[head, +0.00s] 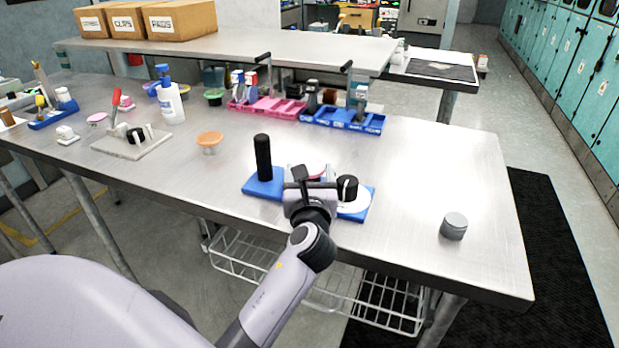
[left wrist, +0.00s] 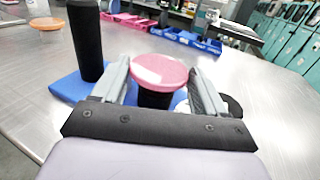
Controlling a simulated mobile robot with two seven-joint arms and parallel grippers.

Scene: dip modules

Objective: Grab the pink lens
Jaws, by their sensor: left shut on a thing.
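The pink lens (left wrist: 160,70) is a round pink disc with a black part under it, between the two fingers of my left gripper (left wrist: 162,82) in the left wrist view. The fingers are closed in on its sides. In the head view the lens (head: 316,169) is mostly hidden behind my left gripper (head: 318,182), above a blue base (head: 263,187). I cannot tell whether the lens touches the base. My right gripper is not in view.
A black post (head: 263,157) stands on the blue base, left of my gripper. A white disc (head: 354,203) lies at its right end. A grey cylinder (head: 453,226) stands at right, an orange-topped piece (head: 209,139) at left. Pink (head: 268,108) and blue trays (head: 343,121) stand behind.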

